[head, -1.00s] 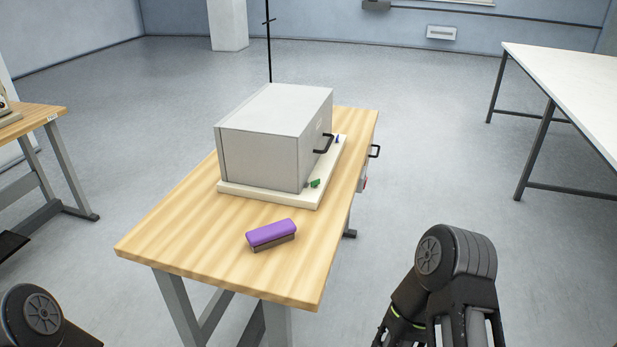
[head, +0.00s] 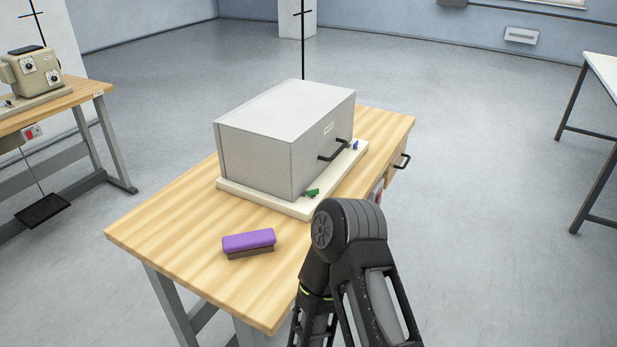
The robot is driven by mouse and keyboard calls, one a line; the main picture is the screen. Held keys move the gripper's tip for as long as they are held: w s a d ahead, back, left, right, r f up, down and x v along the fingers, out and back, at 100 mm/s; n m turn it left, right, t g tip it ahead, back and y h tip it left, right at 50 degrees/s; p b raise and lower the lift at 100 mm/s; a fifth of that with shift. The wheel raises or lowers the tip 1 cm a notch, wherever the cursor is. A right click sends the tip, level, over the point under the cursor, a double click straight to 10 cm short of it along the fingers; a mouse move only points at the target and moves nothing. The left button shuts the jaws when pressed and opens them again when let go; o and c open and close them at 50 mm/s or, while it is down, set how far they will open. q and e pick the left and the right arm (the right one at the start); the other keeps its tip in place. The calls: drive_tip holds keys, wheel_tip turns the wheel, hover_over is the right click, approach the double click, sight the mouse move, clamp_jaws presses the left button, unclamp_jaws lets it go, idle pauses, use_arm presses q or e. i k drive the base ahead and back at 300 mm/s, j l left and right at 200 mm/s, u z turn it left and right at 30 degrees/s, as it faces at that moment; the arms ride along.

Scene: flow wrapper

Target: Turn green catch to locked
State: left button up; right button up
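The green catch (head: 313,193) is a small green piece on the cream base plate (head: 262,201), by the near right corner of the grey box (head: 255,160). It is too small to tell which way it is turned. A small blue catch (head: 355,145) sits farther along the same edge, past the black handle (head: 334,150). My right arm rises in the lower middle of the head view, in front of the table's right edge. Its gripper is not visible. My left gripper is out of view.
A purple brush (head: 249,241) lies on the wooden table (head: 180,250) in front of the box. The table has a drawer handle (head: 402,161) on its right side. Another bench with a beige machine (head: 33,75) stands at the left. A white table (head: 603,75) is at the far right. Floor right of the table is clear.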

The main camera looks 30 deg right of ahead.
sight(312, 194)
drive_tip(key=l, duration=0.4)
drive_tip(key=k+l+u, duration=0.1)
drive_tip(key=l, duration=0.35)
drive_tip(key=k+l, duration=0.15)
drive_tip(key=l, duration=0.25)
drive_tip(key=l+u, duration=0.1)
drive_tip(key=l, duration=0.3)
drive_tip(key=k+l, duration=0.15)
drive_tip(key=l, duration=0.25)
drive_tip(key=u, duration=0.05)
